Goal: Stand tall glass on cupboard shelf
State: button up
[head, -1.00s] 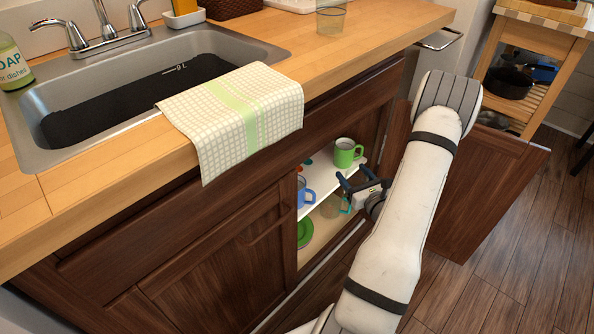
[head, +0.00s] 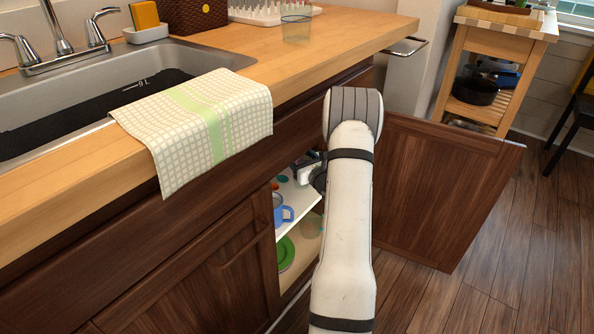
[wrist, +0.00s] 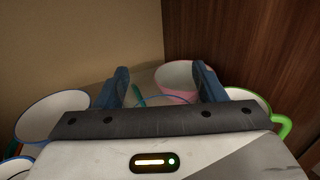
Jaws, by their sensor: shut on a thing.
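My gripper (wrist: 160,72) is inside the open cupboard at the upper shelf (head: 300,200); in the head view, my arm hides much of it. In the wrist view its blue fingers are shut on a clear glass (wrist: 165,98), of which a thin blue rim shows between them. The glass's base is hidden, so I cannot tell whether it touches the shelf. A pink-rimmed white cup (wrist: 178,76) stands just beyond it. Another clear glass (head: 296,30) stands upright on the counter.
White cups (wrist: 55,115) are at the left and a green-handled mug (wrist: 280,125) at the right. A blue mug (head: 280,212) stands at the shelf's near end. Below are a green plate (head: 286,253) and glassware (head: 312,226). The open door (head: 435,190) is right of my arm.

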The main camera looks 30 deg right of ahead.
jog(key=shift+w+f+b, duration=0.1)
jog(key=shift+f+b, duration=0.85)
jog(key=shift+f, duration=0.75)
jog(key=shift+f, duration=0.2)
jog(key=o, duration=1.6)
jog(key=shift+s+r, duration=0.25)
jog(key=s+p, duration=0.1)
jog(key=s, duration=0.3)
jog(key=s+p, duration=0.1)
jog(key=s, duration=0.2)
jog(key=s+p, duration=0.1)
jog(key=s, duration=0.3)
jog(key=shift+s+a+f, duration=0.1)
jog(key=shift+s+a, duration=0.2)
